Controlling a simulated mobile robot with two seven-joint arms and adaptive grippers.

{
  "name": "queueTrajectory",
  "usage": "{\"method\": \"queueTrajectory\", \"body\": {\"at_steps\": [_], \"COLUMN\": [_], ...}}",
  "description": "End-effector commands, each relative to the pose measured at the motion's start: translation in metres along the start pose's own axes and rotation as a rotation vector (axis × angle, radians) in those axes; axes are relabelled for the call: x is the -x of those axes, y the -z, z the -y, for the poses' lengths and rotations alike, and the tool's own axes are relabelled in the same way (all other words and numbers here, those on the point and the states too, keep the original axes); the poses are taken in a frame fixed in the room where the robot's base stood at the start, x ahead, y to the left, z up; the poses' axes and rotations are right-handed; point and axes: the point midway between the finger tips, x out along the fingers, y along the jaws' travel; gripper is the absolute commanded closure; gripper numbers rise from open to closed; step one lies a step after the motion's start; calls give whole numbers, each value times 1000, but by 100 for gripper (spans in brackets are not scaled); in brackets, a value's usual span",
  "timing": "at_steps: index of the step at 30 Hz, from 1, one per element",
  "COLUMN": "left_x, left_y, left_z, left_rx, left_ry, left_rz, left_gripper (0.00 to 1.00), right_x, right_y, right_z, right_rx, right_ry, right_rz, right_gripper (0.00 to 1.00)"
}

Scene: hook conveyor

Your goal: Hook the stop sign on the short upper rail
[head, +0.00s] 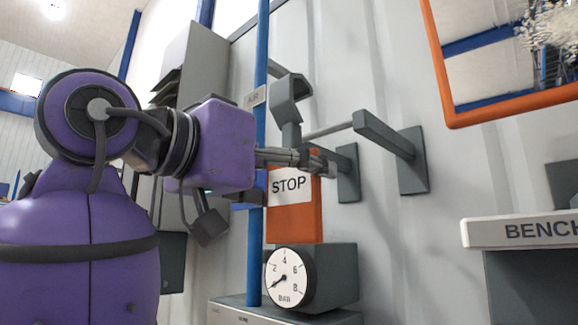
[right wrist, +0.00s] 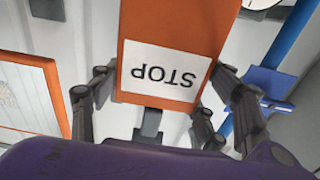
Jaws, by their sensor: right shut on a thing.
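The stop sign (head: 295,222) is an orange board with a white STOP panel, hanging upright in the head view below a grey hook (head: 292,88). My right gripper (head: 318,160) is shut on the sign near its top, with its fingers across the hook's stem. In the right wrist view the sign (right wrist: 178,32) appears upside down between the fingers. The short upper rail (head: 328,130) is a thin rod carried by grey wall brackets (head: 385,137). The hook is beside its left end; I cannot tell whether it is over the rod. My left gripper is not seen.
A blue post (head: 257,215) stands left of the sign. A pressure gauge (head: 285,278) on a grey box is just below it. An orange-framed panel (head: 510,108) and a BENCH sign (head: 530,231) are at the right.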

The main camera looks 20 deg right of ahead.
Motion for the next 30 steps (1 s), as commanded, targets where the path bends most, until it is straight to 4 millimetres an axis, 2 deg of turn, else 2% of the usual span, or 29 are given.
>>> {"method": "queueTrajectory", "body": {"at_steps": [8, 30], "left_x": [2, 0], "left_y": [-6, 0], "left_z": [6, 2], "left_rx": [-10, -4], "left_ry": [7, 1], "left_rz": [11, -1], "left_gripper": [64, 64], "right_x": [-21, -80], "right_y": [0, -2], "right_z": [0, 0], "right_rx": [0, 0], "right_ry": [-1, 0], "right_rz": [-1, -1], "right_gripper": [73, 73]}}
